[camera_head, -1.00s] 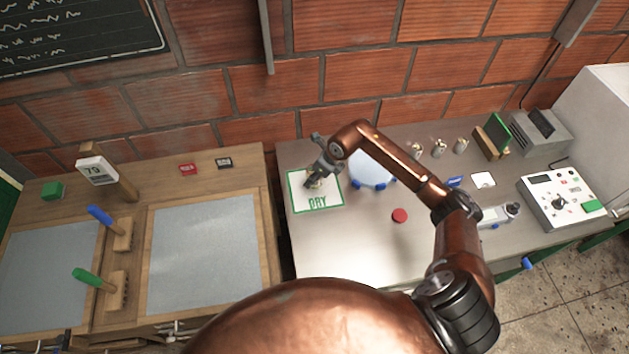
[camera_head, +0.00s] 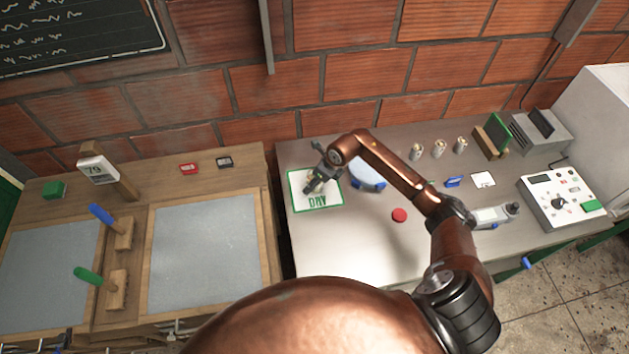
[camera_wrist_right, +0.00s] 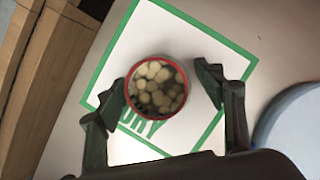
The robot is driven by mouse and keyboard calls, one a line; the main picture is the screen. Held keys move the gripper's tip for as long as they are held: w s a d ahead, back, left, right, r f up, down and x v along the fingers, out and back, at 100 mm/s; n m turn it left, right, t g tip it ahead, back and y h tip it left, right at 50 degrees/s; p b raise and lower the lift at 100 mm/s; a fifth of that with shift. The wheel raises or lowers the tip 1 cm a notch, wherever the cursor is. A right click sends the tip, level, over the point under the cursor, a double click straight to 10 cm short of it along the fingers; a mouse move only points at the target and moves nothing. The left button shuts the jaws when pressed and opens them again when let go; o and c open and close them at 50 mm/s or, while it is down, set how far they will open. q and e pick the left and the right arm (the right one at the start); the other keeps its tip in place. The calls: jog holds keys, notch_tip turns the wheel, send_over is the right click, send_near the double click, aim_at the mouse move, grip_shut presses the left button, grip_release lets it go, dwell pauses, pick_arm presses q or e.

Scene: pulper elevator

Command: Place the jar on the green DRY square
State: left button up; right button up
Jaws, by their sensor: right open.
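The green-bordered DRY square (camera_head: 317,203) lies on the grey bench, at the bench's left end. The jar (camera_wrist_right: 157,88) shows in the right wrist view, seen from above with a red rim and pale round pieces inside. It stands within the green border, partly over the DRY lettering. My right gripper (camera_wrist_right: 170,98) is open, its fingers on either side of the jar; a gap shows at the right finger, and the left finger is close to the rim. In the head view my right gripper (camera_head: 318,184) is over the square and mostly hides the jar. My left gripper is not in view.
A round white-blue disc (camera_head: 366,176) with blue feet sits just right of the square. A red cap (camera_head: 399,215) lies nearer the front. Several small jars (camera_head: 439,149) stand at the back. A control box (camera_head: 556,200) is at the right. The bench front is clear.

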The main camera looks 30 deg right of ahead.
jog(key=shift+r, duration=0.1)
jog(key=v, duration=1.2)
jog(key=shift+b, duration=0.3)
